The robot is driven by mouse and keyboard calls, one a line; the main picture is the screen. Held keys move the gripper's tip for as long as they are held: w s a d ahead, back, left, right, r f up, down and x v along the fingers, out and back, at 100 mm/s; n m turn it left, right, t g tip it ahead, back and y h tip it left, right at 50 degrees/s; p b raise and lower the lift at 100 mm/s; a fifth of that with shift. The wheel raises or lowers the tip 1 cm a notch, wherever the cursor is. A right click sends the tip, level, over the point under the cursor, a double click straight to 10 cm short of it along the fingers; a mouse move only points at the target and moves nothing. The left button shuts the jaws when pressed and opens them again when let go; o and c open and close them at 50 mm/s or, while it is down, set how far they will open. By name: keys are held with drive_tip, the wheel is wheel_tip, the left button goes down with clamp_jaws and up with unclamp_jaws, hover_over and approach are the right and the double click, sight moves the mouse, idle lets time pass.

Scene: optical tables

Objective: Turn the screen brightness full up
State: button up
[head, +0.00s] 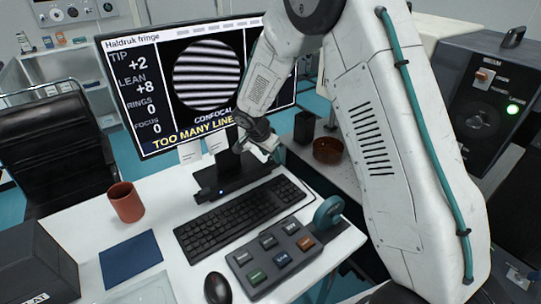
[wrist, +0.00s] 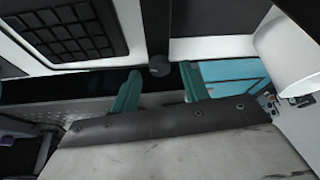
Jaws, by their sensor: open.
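The screen (head: 210,85) is lit at the back of the white desk. It shows bright white fringes, the title "Haldruk fringe", and a yellow line starting "TOO MANY LINE". My arm covers part of its right side. Its dark stand base (head: 235,178) has a small blue light. My gripper (head: 265,143) is in front of the screen's lower edge, above the stand. In the wrist view its teal fingers (wrist: 160,90) are apart with nothing gripped. A small dark round knob (wrist: 159,66) appears between and beyond the fingertips. I cannot tell whether they touch it.
A keyboard (head: 240,215), a mouse (head: 217,288) and a button box (head: 280,255) with a teal wheel (head: 328,211) are on the desk. A red-brown cup (head: 126,202) stands at left. A brown bowl (head: 327,150) and dark holder (head: 304,127) are right of the screen.

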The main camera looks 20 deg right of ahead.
drive_tip(key=s+a, duration=0.1)
drive_tip(key=a, duration=0.2)
drive_tip(key=s+a, duration=0.2)
drive_tip(key=a, duration=0.2)
drive_tip(key=s+a, duration=0.2)
drive_tip(key=a, duration=0.2)
drive_tip(key=shift+s+r, duration=0.15)
drive_tip(key=shift+s, duration=0.1)
drive_tip(key=shift+d, duration=0.15)
